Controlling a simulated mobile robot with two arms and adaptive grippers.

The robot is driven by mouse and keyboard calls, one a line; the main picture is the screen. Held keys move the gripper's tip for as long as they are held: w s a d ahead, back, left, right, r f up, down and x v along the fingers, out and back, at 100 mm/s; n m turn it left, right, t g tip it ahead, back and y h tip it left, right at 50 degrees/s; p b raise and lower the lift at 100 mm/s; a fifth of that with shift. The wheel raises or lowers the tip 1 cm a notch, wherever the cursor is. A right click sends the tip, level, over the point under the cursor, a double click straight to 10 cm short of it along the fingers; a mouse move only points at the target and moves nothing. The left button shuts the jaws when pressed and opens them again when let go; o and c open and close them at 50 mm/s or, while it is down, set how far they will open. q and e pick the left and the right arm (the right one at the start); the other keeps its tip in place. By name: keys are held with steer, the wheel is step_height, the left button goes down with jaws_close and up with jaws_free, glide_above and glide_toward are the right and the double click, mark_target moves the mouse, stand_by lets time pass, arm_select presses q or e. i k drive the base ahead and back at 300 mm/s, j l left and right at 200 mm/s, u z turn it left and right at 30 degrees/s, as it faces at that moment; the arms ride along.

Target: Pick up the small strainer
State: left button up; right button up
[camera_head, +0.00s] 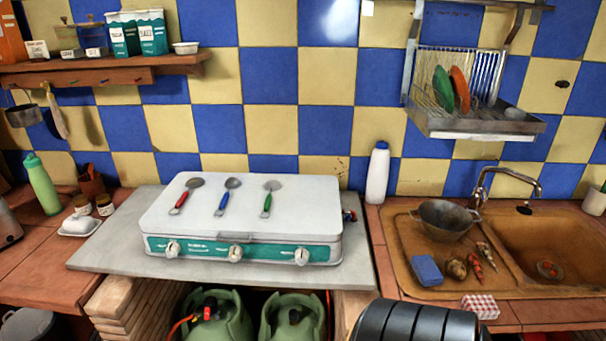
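Three small utensils lie side by side on the closed white lid of the stove (300,200). One has a red handle (187,196) and a round grey head, one a blue handle (227,197) and a rounded dark head, one a green handle (269,197) and a small grey head. At this size I cannot tell which of them, if any, is the small strainer. A larger grey metal bowl or colander (446,220) stands on the sink's drainboard at the right.
The grey slab (105,250) under the stove is clear at its left. A white bottle (377,175) stands right of the stove, a green bottle (42,185) far left. A blue sponge (427,270) and vegetables lie by the sink. A dish rack (475,120) hangs above.

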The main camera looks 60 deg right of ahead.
mark_target(271, 184)
steer(key=z, duration=1.75)
